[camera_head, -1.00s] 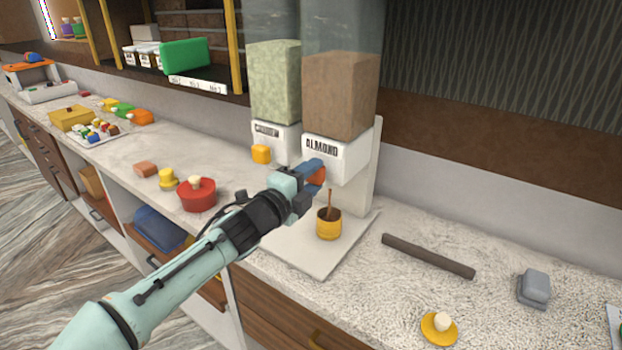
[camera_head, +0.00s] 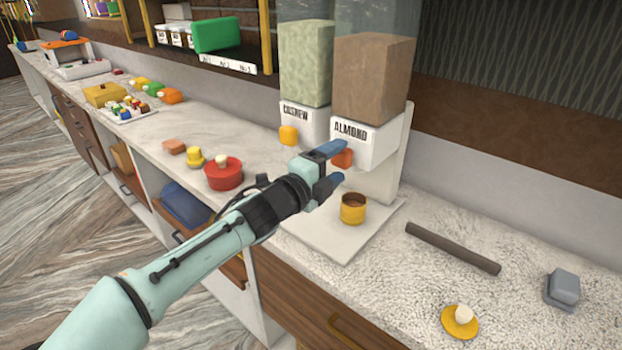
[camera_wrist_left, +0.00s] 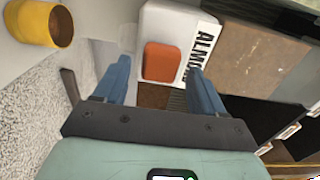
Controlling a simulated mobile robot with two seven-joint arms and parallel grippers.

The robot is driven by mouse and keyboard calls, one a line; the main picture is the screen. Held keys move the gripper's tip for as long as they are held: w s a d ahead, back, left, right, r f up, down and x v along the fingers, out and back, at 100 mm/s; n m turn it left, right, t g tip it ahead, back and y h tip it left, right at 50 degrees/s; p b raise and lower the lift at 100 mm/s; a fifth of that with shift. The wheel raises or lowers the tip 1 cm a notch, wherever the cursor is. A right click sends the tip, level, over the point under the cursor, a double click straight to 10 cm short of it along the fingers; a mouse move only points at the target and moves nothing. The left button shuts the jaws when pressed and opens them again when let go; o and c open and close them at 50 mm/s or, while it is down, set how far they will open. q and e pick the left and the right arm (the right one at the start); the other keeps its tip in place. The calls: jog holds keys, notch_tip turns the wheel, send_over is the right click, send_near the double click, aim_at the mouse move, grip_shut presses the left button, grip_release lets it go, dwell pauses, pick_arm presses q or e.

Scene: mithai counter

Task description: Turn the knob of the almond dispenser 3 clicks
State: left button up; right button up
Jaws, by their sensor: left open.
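The almond dispenser (camera_head: 367,135) has a white base labelled ALMOND under a tall brown-filled bin. Its orange-red knob (camera_head: 342,158) is on the front of the base; in the left wrist view the knob (camera_wrist_left: 161,62) shows between the fingers and beyond their tips. My left gripper (camera_head: 336,165) is open and empty, with its blue fingers in front of the knob, apart from it as far as I can tell. A yellow cup (camera_head: 353,209) stands under the dispenser with brown contents; it also shows in the left wrist view (camera_wrist_left: 40,24). My right gripper is not in view.
The cashew dispenser (camera_head: 304,121) with a yellow-orange knob (camera_head: 288,135) stands directly left. A red pot (camera_head: 223,174) sits on the counter at left. A dark bar (camera_head: 452,248), a grey block (camera_head: 563,288) and a yellow lid (camera_head: 460,321) lie at right.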

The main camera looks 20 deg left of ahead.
pick_arm(q)
jog(key=v, duration=1.1)
jog(key=shift+s+a, duration=0.15)
jog(key=shift+s, duration=0.25)
